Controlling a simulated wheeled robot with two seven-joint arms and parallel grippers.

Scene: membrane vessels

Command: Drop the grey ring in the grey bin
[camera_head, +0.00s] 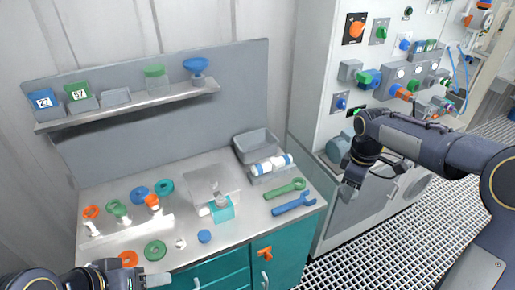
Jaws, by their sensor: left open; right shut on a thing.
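The grey bin (268,141), an open grey box, stands at the back right of the bench against the backboard. My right gripper (349,190) is in front of the wall panel, right of the bench and well apart from the bin. It is shut on a small grey thing, which looks like the grey ring; its shape is hard to make out. My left gripper (116,273) is low at the bottom left, by the bench's front edge, open and partly cut off by the frame.
Orange, green and blue rings and white fittings lie on the bench's left. A teal block (222,209), blue cap (204,236), white-and-blue cylinder (272,164), green wrench (285,189) and blue wrench (293,204) lie towards its right. A shelf (130,103) hangs above. Valves cover the panel.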

